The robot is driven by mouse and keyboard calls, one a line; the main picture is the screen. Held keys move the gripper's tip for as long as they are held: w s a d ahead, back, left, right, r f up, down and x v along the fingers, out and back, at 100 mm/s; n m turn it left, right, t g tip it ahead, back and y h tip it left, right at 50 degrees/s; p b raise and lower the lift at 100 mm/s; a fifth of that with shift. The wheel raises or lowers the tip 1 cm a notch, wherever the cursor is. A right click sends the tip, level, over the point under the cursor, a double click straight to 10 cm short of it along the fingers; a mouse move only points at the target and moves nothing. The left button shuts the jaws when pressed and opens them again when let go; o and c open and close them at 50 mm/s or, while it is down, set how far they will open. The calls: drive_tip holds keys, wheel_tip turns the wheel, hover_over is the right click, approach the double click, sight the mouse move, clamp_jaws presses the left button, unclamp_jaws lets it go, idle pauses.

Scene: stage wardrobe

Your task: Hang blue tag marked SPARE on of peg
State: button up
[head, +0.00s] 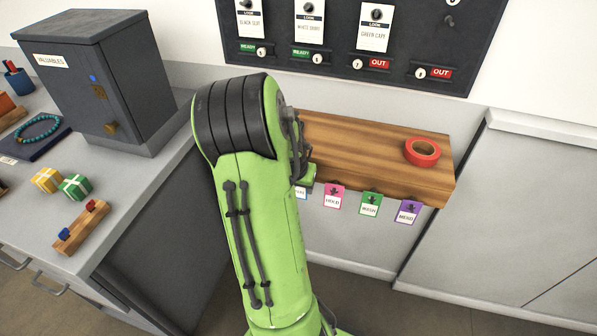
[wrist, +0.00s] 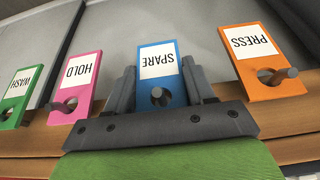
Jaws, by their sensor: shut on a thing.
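The blue tag marked SPARE (wrist: 174,88) is upside down in the wrist view, with a grey peg (wrist: 157,95) showing at its hole. My gripper (wrist: 160,88) is shut on this tag, one dark finger at each side. In the head view a sliver of the blue tag (head: 301,193) shows under the wooden shelf; my arm hides the rest and my fingers. On the dark board, a peg at the upper right (head: 449,20) has no card visible on it.
Beside SPARE hang a pink HOLD tag (wrist: 78,79), a green WASH tag (wrist: 16,103) and an orange PRESS tag (wrist: 254,49). A purple tag (head: 408,212) hangs at the shelf's right. A red tape roll (head: 422,152) lies on the wooden shelf (head: 365,150). A grey cabinet (head: 105,85) stands left.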

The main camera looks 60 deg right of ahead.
drive_tip(key=shift+a+f, duration=0.15)
drive_tip(key=shift+a, duration=0.1)
drive_tip(key=o, duration=0.6)
drive_tip(key=shift+d, duration=0.1)
drive_tip(key=o, duration=0.4)
